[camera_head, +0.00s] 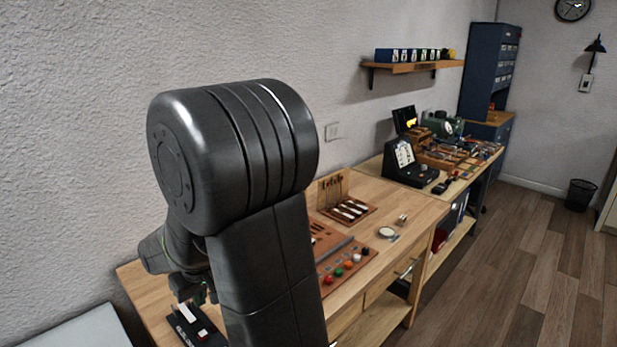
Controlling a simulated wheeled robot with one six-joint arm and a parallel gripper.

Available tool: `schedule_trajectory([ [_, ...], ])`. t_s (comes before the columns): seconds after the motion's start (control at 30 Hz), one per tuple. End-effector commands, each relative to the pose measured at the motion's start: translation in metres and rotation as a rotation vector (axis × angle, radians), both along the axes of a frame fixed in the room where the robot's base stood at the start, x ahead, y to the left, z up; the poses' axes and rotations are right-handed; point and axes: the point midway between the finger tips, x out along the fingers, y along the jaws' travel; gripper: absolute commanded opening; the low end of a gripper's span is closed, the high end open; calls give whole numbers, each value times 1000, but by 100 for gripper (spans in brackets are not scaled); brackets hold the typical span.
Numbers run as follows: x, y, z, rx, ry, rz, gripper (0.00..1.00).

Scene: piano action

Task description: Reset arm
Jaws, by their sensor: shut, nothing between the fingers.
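My arm fills the middle left of the head view, its large dark elbow joint high in front of the wall. My gripper (190,298) is small and partly hidden behind my own arm at the lower left. It is shut and empty, low over the near end of the wooden workbench (411,209). Just below it is a black device with a white part on top (186,318). I cannot tell whether the fingertips touch it.
A board with coloured knobs (347,265), a tool rack (346,210) and a round white dish (387,233) are on the bench. A second bench farther back holds a black instrument (402,160) and other gear. A wall shelf (415,66) hangs above.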

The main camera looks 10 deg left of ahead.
Motion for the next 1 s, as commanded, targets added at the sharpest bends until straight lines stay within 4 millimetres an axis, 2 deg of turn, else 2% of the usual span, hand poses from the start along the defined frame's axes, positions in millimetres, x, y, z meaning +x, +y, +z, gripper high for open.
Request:
schedule_trajectory([
  [0.6,10,17,-88,-1,1,3,0],
  [0.8,8,19,-102,-2,1,4,0],
  [1.0,7,20,-103,-1,0,4,0],
])
